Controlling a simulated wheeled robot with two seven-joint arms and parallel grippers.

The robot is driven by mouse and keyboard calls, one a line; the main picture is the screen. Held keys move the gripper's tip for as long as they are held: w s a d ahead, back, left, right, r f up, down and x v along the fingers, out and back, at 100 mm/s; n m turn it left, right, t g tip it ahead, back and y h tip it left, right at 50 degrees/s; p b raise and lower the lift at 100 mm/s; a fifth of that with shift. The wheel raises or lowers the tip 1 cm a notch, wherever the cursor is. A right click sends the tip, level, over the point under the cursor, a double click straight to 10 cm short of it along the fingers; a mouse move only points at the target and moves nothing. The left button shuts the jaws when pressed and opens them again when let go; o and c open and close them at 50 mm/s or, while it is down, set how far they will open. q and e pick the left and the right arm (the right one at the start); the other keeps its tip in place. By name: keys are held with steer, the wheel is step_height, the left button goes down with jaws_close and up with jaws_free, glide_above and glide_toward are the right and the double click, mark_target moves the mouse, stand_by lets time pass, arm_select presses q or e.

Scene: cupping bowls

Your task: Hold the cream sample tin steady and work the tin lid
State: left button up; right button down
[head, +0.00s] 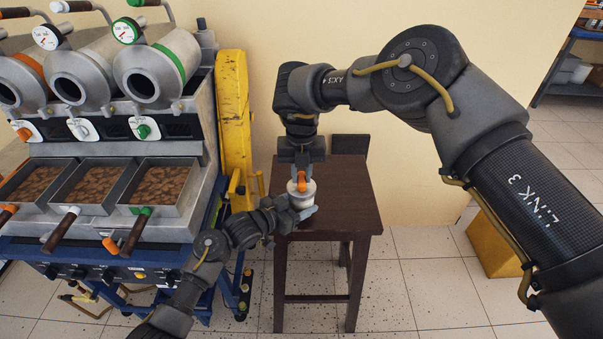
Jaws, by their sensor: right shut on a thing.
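The cream sample tin (303,200) is small and upright, at the left part of the dark brown table. The tin lid (301,187) is on top of it, with an orange part between my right fingers. My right gripper (301,174) reaches down from above and is shut on the lid. My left gripper (297,208) comes in low from the left, with a finger against the tin's lower side. Its other finger is hidden, so its grip is unclear. Whether the lid is seated or loose is too small to tell.
A roaster with several drums (150,75) and trays of brown beans (165,187) stands at the left. A yellow upright panel (233,115) is beside it. The table's right part (345,195) is clear. A yellow box (493,245) stands at right.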

arm_select(q)
steer(key=shift+f, duration=0.25)
arm_select(e)
steer(key=shift+f, duration=0.15)
arm_select(q)
steer(key=shift+s, duration=0.1)
arm_select(e)
steer(key=shift+s+r, duration=0.1)
steer(key=shift+r, duration=0.1)
arm_select(q)
steer(key=shift+s+f, duration=0.1)
steer(key=shift+f, duration=0.2)
arm_select(e)
steer(key=shift+r, duration=3)
arm_select(q)
steer(key=shift+r, duration=0.1)
arm_select(e)
steer(key=shift+r, duration=0.1)
arm_select(q)
steer(key=shift+r+p, duration=0.1)
steer(key=shift+p, duration=0.25)
arm_select(e)
steer(key=shift+r, duration=0.2)
arm_select(q)
steer(key=shift+r, duration=0.2)
arm_select(e)
steer(key=d+r, duration=0.6)
steer(key=shift+s, duration=0.15)
